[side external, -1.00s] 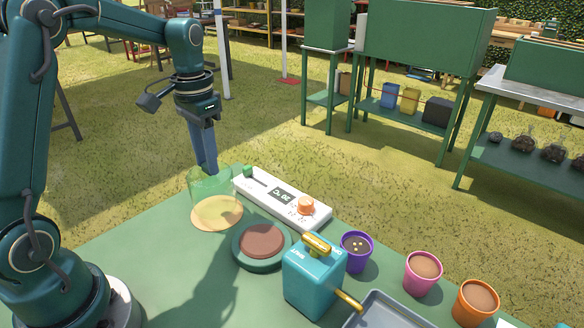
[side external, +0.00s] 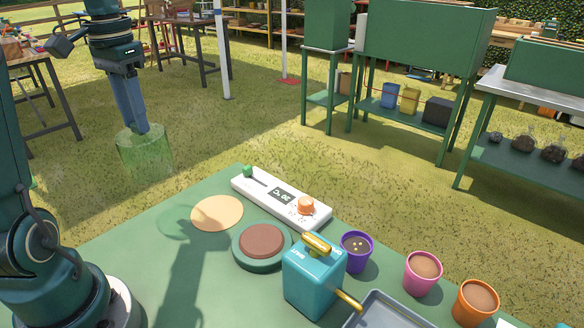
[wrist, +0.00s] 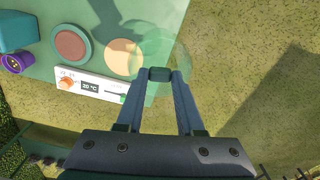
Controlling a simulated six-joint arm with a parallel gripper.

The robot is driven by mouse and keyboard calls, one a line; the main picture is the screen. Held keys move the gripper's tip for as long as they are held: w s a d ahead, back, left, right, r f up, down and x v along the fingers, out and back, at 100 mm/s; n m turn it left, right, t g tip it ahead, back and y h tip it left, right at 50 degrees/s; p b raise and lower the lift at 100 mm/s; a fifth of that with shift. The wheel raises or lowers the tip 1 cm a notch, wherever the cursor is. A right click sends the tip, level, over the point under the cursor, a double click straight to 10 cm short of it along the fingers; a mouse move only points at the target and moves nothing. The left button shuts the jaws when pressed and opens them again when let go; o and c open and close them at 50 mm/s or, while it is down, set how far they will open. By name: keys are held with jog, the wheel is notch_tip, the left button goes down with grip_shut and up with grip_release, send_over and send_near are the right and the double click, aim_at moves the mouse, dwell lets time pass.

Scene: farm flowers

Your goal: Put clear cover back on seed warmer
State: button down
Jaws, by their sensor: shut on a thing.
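My gripper (side external: 143,132) is shut on the clear cover (side external: 145,153), a see-through greenish cylinder. It holds the cover high, left of the table's far edge in the side view. The wrist view shows the cover (wrist: 160,50) between and beyond the fingertips (wrist: 160,74), overlapping the table edge. A round brown pad in a dark green rim (side external: 240,258), which looks like the seed warmer, stands uncovered on the table. It also shows in the wrist view (wrist: 71,45). A white control panel (side external: 242,187) with a 20 °C display and orange knob lies behind it.
A bare tan disc (side external: 217,212) lies left of the brown pad. A teal box with a brass spout (side external: 305,285), a purple pot (side external: 356,251), a pink pot (side external: 422,275) and an orange pot (side external: 475,304) stand to the right. The green table's (side external: 150,290) left part is clear.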

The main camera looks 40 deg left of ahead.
jog(key=w+d+f+m, duration=0.1)
jog(key=w+d, duration=0.3)
jog(key=d, duration=0.7)
jog(key=w+d+f+m, duration=0.15)
jog(key=w+d, duration=0.25)
jog(key=d, duration=0.7)
jog(key=shift+s+d+f, duration=0.1)
jog(key=shift+f, duration=2.7)
jog(key=shift+f, duration=0.15)
grip_release()
notch_tip(320, 180, up, 7)
dwell(0.5)
